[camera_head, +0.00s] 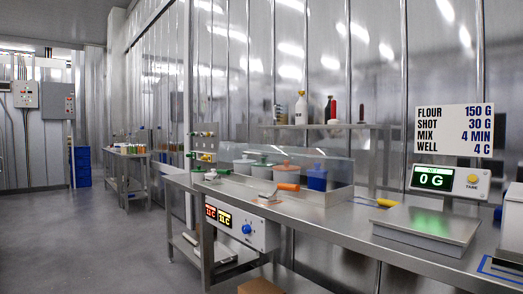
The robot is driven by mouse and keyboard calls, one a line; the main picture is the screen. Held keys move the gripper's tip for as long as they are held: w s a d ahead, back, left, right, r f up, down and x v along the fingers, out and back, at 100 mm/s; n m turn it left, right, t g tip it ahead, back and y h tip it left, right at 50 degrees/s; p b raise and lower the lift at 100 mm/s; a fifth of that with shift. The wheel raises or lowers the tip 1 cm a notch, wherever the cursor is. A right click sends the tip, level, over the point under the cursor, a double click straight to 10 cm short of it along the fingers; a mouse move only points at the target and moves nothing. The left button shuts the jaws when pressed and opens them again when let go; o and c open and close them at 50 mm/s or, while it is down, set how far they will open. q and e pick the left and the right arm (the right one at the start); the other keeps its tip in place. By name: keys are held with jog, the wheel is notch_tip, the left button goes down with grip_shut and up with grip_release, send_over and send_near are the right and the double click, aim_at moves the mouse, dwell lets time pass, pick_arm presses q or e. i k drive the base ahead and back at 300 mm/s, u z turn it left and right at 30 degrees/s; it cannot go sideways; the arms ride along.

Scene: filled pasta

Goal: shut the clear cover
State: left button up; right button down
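A tool with an orange handle (288,187) lies at the well's front edge. Neither of my grippers shows in this view.
A steel counter (330,222) runs across the front, with a control box (238,225) below it. A yellow object (387,202) lies between well and scale. Open floor (95,240) is at left.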

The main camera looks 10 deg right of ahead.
aim_at(312, 153)
jog(key=z, duration=0.1)
jog(key=i, duration=1.1)
jog(key=u, duration=0.25)
